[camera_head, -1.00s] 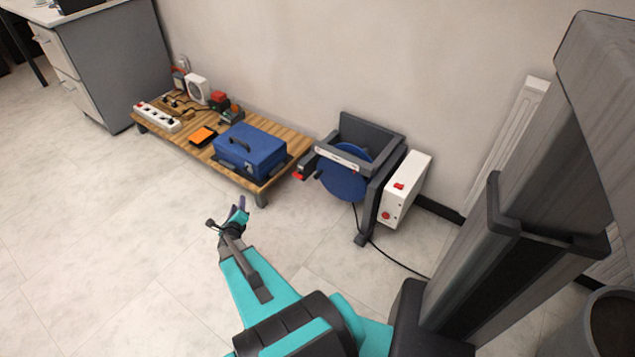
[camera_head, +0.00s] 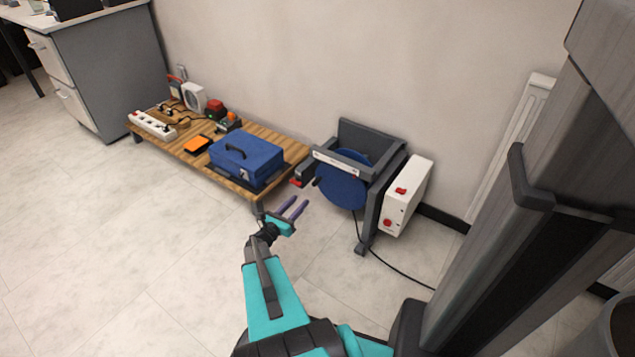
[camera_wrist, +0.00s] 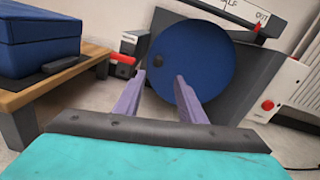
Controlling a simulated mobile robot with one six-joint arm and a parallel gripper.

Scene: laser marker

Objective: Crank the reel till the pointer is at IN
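The reel is a blue disc (camera_head: 342,188) in a dark grey floor stand (camera_head: 372,205); the disc also fills the middle of the wrist view (camera_wrist: 215,65). A white scale strip (camera_head: 338,164) crosses its top. In the wrist view the strip (camera_wrist: 238,8) reads part of "HALF" and "OUT", with a small red mark, seemingly the pointer (camera_wrist: 257,28), near OUT. A red grip (camera_wrist: 122,58) on a grey part sticks out left of the disc; which part is the crank is unclear. My gripper (camera_head: 292,205) is open and empty, its purple fingers (camera_wrist: 162,85) apart in front of the disc.
A low wooden platform (camera_head: 228,186) with a blue toolbox (camera_head: 246,162) and several devices stands left of the reel. A white box with red buttons (camera_head: 405,197) stands on the right, a black cable (camera_head: 392,265) on the floor.

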